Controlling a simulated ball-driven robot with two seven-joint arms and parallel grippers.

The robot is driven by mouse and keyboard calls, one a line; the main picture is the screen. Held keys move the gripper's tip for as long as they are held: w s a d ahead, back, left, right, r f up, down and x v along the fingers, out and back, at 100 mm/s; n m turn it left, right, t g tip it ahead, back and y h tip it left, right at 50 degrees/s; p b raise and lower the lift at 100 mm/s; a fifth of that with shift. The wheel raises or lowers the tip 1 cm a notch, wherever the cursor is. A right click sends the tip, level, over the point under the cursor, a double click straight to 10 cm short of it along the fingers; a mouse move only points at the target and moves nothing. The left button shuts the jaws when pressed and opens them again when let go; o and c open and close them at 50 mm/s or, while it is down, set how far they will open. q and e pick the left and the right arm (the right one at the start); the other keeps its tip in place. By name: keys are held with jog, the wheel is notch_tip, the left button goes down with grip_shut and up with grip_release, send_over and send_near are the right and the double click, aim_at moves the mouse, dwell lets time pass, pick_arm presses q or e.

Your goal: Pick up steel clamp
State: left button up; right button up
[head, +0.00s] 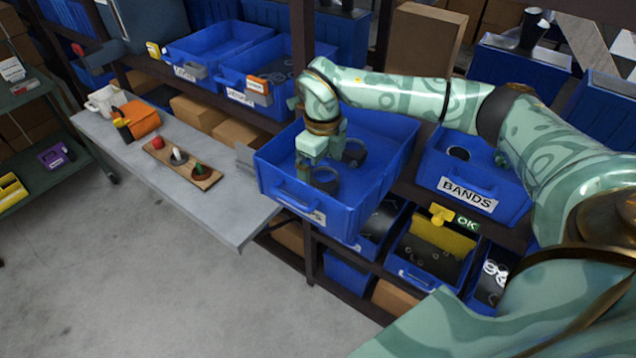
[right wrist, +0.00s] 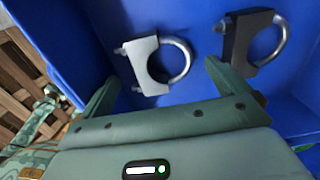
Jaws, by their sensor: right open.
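The steel clamp (right wrist: 145,66), a pale silver saddle with a U-shaped rod, lies on the floor of a blue bin (head: 275,183) in the right wrist view. A second, darker clamp (right wrist: 240,42) lies to its right. My right gripper (right wrist: 163,71) is open and empty, its fingers spread to either side of the steel clamp in the picture; contact cannot be seen. In the head view the right gripper (head: 318,158) reaches down into the bin, and two dark clamp shapes show by it. I cannot tell there which is the steel one. My left gripper is out of view.
The bin's walls surround the gripper. A bin labelled BANDS (head: 467,195) stands to the right. A grey table (head: 225,215) at left holds a wooden board (head: 183,165), an orange item (head: 141,120) and a mug (head: 103,100). More bins sit below.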

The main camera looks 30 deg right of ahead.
jog(key=shift+f, duration=0.95)
jog(key=shift+f, duration=0.25)
jog(key=shift+c, duration=0.3)
jog(key=c, duration=0.9)
